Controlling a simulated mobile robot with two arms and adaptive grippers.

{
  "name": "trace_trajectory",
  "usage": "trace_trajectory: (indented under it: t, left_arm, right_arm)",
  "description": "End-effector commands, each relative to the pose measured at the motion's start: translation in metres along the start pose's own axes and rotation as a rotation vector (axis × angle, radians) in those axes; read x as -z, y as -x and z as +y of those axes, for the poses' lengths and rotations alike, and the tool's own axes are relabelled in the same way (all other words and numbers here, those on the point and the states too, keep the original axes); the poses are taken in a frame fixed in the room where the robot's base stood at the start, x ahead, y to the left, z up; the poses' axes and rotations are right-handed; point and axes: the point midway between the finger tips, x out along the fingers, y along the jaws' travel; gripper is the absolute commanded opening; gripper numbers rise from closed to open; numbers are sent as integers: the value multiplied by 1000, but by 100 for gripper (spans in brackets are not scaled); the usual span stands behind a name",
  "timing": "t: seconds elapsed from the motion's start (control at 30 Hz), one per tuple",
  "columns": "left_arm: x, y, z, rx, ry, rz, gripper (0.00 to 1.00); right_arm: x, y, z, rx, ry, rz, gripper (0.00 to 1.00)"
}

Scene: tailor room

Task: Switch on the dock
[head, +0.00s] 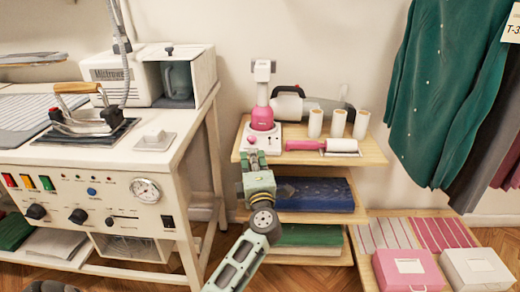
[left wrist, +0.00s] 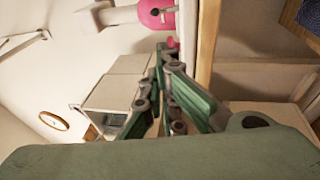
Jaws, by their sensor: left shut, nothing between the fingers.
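The dock (head: 274,139) is a white base at the left end of the top shelf. A pink and white handheld device (head: 262,113) stands upright on it; its pink body also shows at the top of the left wrist view (left wrist: 157,13). My left gripper (head: 254,155) is shut and empty, right in front of the dock's front face. In the left wrist view its fingertips (left wrist: 165,50) are close to a small red part (left wrist: 172,42); I cannot tell whether they touch it. The gripper hides the lower front of the dock. My right gripper is out of view.
The wooden shelf (head: 372,152) also holds a pink roller (head: 318,145) and white spools (head: 338,123) to the right. Folded blue cloth (head: 316,195) lies below. An ironing station (head: 110,215) with knobs stands at left; green clothing (head: 440,90) hangs at right.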

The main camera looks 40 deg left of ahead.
Motion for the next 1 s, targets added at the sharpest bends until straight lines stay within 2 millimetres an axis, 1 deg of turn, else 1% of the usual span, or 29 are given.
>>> trace_trajectory:
  t: [0.03, 0.07, 0.1, 0.2, 0.33, 0.5, 0.97, 1.0]
  left_arm:
    - [0, -11, -1, -3, -1, 1, 0]
    - [1, -17, 0, -3, 0, 2, 0]
    - [-6, -21, -2, -2, 2, 0, 0]
    - [-16, -30, -1, -1, 1, 0, 0]
    - [-24, -38, -1, 0, 2, 0, 0]
    - [-28, -42, 0, 1, 1, 1, 0]
    - [-28, -42, 1, 4, -1, 0, 0]
    - [-28, -43, 1, 6, -1, 0, 0]
  right_arm:
    - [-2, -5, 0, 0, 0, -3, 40]
    - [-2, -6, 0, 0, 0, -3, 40]
    - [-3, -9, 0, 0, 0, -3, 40]
    - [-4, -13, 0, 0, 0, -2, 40]
    - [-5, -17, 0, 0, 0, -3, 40]
    - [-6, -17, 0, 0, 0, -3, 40]
    - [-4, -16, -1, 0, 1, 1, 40]
    - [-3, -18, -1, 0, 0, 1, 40]
